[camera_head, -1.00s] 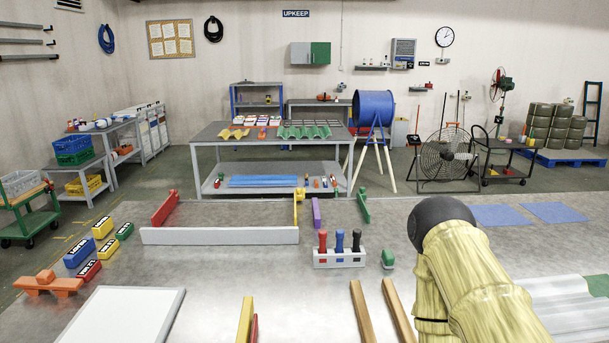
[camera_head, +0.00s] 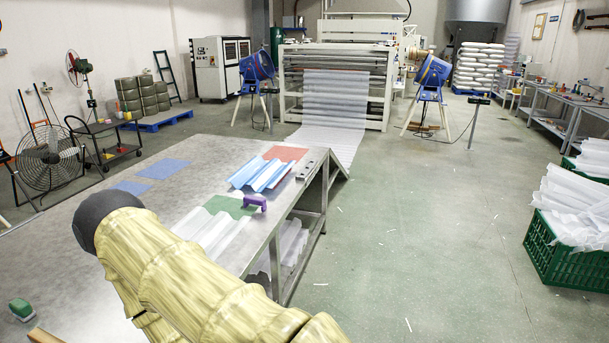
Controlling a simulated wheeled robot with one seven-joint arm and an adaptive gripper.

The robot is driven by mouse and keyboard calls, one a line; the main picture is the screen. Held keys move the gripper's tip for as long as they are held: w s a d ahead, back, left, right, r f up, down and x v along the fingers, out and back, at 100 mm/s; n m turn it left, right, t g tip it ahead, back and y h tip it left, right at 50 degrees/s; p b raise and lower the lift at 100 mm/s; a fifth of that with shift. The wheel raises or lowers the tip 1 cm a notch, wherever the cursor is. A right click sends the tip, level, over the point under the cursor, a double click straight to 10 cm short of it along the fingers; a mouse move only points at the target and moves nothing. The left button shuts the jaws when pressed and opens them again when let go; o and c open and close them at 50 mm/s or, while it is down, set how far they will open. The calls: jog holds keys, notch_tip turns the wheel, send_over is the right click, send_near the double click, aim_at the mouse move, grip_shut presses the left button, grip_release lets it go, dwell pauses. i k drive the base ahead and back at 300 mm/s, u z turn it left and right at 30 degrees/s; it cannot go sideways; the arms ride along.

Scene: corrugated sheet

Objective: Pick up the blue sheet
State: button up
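The blue corrugated sheet (camera_head: 262,173) lies near the far end of the grey table (camera_head: 150,165), close to its right edge. It rests partly by a red mat (camera_head: 287,153). My arm, in a yellowish sleeve, reaches over the table from the bottom and ends in a dark rounded part at the left. My gripper's fingers are not visible. The arm's end is well apart from the blue sheet, nearer to me and to the left.
White corrugated sheets (camera_head: 212,230) and a green mat (camera_head: 228,206) with a purple-handled tool (camera_head: 255,202) lie on the near side of the blue sheet. Blue mats (camera_head: 163,169) lie to its left. Open floor (camera_head: 400,220) runs along the table's right; a green crate (camera_head: 550,255) stands at far right.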

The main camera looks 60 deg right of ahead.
aim_at(258, 173)
jog(key=z, duration=1.6)
